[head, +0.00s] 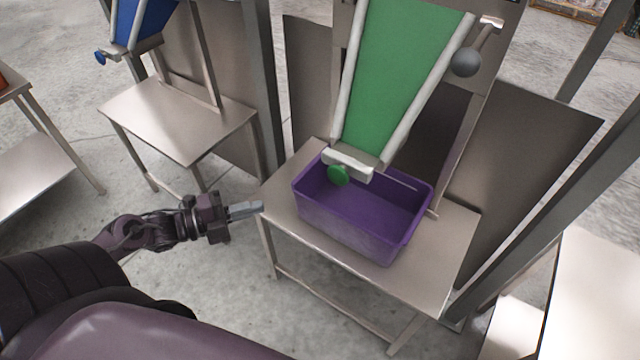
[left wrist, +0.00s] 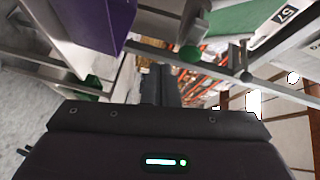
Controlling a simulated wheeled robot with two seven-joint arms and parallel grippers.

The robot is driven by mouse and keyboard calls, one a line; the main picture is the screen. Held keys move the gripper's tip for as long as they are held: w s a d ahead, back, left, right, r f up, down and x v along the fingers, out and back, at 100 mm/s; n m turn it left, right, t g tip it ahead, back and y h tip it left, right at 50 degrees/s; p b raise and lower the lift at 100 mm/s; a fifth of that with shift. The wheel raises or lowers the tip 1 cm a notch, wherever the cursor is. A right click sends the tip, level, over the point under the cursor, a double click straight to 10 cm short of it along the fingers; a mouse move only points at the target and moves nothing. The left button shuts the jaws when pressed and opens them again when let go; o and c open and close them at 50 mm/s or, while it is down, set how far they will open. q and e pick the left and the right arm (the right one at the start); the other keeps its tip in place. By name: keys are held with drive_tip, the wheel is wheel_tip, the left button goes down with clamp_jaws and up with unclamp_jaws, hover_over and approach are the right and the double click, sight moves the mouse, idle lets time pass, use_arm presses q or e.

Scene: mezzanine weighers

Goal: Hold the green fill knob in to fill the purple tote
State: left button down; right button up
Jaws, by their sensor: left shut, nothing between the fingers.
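My left gripper (head: 260,207) is shut and empty, left of the tote and apart from the knob. In the left wrist view the shut fingers (left wrist: 156,72) point away, with the green knob (left wrist: 190,53) to their right and the purple tote (left wrist: 82,25) to their left. My right gripper is not in view.
The steel table (head: 450,245) carries the tote. A grey ball-ended lever (head: 467,62) is at the chute's right. Another station with a blue knob (head: 100,57) and a bare table (head: 180,120) stands at back left. Steel posts flank the chute.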

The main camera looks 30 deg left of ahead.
use_arm(q)
drive_tip(key=s+d+r+m+g+h, duration=0.1)
drive_tip(key=d+r+m+h, duration=0.2)
drive_tip(key=r, duration=0.3)
drive_tip(key=shift+d+m+g, duration=0.4)
drive_tip(key=shift+d+m, duration=0.1)
drive_tip(key=shift+m, duration=0.1)
drive_tip(key=p, duration=0.3)
approach(340, 181)
drive_tip(key=s+d+x, duration=0.1)
drive_tip(key=x, duration=0.4)
drive_tip(key=shift+w+a, duration=0.25)
drive_tip(key=shift+w, duration=0.55)
